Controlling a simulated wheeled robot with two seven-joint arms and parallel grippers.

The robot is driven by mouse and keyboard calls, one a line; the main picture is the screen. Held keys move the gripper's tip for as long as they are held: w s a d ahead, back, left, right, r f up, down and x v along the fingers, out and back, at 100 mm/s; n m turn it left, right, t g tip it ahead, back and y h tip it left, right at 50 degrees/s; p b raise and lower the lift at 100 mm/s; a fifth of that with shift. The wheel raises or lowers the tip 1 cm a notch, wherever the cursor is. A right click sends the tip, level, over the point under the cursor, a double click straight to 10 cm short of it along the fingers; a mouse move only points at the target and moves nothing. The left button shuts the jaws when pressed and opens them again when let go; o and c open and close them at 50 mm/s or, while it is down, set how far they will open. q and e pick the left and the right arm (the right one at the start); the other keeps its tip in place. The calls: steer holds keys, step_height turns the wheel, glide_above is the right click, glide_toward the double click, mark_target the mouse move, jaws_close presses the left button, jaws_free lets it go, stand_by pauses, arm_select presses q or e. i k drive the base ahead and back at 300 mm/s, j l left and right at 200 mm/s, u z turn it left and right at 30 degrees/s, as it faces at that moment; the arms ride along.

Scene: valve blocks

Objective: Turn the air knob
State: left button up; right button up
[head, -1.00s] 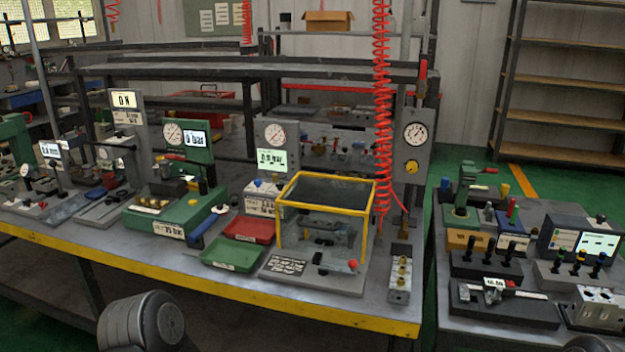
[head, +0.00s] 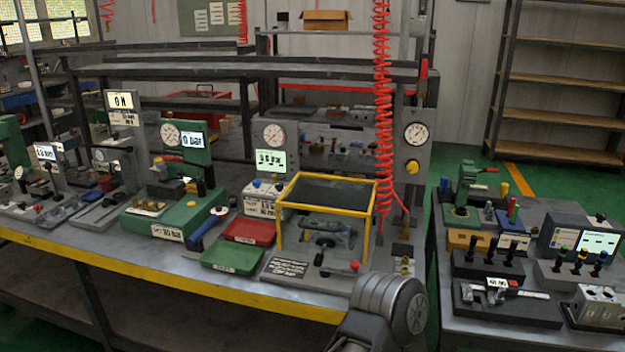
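The yellow air knob (head: 413,166) sits on a grey upright panel (head: 411,185), below a round white-faced gauge (head: 416,134), towards the right end of the left bench. Nothing touches the knob. A rounded dark grey link of one of my arms shows at the bottom, in front of the bench's right end; I cannot tell which arm it belongs to. Neither gripper is in the picture. The link covers part of the small brass-fitted block (head: 405,266) below the panel.
A red coiled hose (head: 382,110) hangs just left of the panel. A yellow-framed clear box (head: 327,232) stands in front of it to the left. A second bench (head: 455,335) with tools is at right, across a narrow gap. Red and green trays (head: 232,259) lie left of the box.

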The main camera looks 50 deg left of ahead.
mark_target(279, 185)
steer(key=k+j, duration=0.25)
steer(key=j, duration=0.15)
steer(key=k+j, duration=0.25)
steer(key=j, duration=0.15)
steer(key=k+j, duration=0.25)
steer(key=j, duration=0.15)
steer(key=k+j, duration=0.25)
steer(key=j, duration=0.15)
